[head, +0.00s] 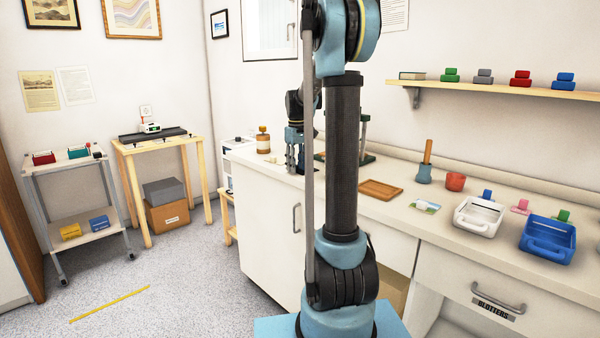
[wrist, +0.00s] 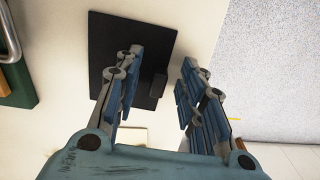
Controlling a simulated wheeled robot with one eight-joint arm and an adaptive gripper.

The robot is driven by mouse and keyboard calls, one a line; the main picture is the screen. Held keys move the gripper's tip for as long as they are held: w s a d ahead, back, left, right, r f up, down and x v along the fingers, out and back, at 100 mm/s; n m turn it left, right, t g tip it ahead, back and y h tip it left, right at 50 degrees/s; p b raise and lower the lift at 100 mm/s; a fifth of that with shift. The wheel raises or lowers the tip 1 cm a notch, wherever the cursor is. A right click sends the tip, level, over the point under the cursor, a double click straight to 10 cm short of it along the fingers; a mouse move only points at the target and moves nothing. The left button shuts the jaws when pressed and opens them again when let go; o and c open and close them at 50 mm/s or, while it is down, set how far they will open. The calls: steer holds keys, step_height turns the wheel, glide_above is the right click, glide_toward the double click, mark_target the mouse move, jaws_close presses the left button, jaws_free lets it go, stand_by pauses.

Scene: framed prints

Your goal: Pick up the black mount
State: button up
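The black mount (wrist: 112,38) is a flat dark square lying on the pale counter in the wrist view. A small raised black block (wrist: 159,83) stands near its right edge. My gripper (wrist: 162,58) is open and empty above it. The left finger overlaps the mount in the picture, and the right finger is past its right edge. The raised block shows between the fingers. In the head view my gripper (head: 294,161) points down at the counter's left end. I cannot clearly make out the mount there.
A green item (wrist: 18,85) lies left of the mount; the counter edge and floor (wrist: 275,60) are right. In the head view, an amber jar (head: 263,143) stands left of my gripper. A brown board (head: 380,190), white tray (head: 478,217) and blue tray (head: 547,239) lie right.

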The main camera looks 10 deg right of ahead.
jaws_close()
